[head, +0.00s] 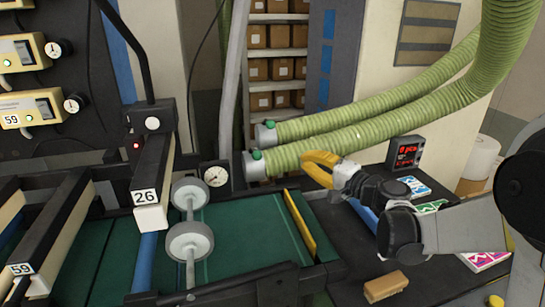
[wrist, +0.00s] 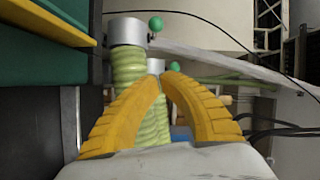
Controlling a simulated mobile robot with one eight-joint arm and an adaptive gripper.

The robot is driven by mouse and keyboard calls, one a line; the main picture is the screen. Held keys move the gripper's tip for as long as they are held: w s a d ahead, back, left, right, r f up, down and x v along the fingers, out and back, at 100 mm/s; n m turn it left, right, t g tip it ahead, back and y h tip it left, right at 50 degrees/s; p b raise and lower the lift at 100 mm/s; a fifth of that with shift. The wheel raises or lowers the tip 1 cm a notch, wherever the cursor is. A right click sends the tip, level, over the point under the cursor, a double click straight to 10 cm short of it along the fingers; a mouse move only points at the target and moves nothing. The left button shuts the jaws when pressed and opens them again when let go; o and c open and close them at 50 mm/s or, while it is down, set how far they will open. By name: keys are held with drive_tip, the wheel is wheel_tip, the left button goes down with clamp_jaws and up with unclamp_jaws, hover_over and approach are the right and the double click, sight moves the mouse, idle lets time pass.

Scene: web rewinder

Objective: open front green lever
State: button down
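Two pale green ribbed hoses end in metal cuffs, each with a round green lever knob. The front green lever (head: 257,154) is on the nearer cuff (head: 250,168). In the wrist view this lever (wrist: 155,23) stands beside its cuff (wrist: 127,30), above and ahead of the fingertips. My gripper (head: 306,160) has yellow fingers and is just right of the front lever, over the front hose. In the wrist view the fingertips of my gripper (wrist: 161,77) come together with nothing visible held between them. My gripper appears apart from the lever.
The rear green lever (head: 270,124) is close behind and also shows in the wrist view (wrist: 173,66). A pressure gauge (head: 215,175) and a yellow-edged green table (head: 230,225) lie left and below. A wooden block (head: 386,286) and coloured cards (head: 415,187) lie on the dark bench.

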drive_tip(key=x, duration=1)
drive_tip(key=shift+w+a+f+b, duration=0.1)
drive_tip(key=shift+w+a+b, duration=0.1)
drive_tip(key=shift+b, duration=0.1)
drive_tip(key=a, duration=0.1)
drive_tip(key=s, duration=0.1)
drive_tip(key=s+a, duration=0.1)
drive_tip(key=shift+a+f, duration=0.25)
drive_tip(key=shift+a, duration=0.1)
drive_tip(key=shift+a+f, duration=0.1)
drive_tip(key=shift+a, duration=0.1)
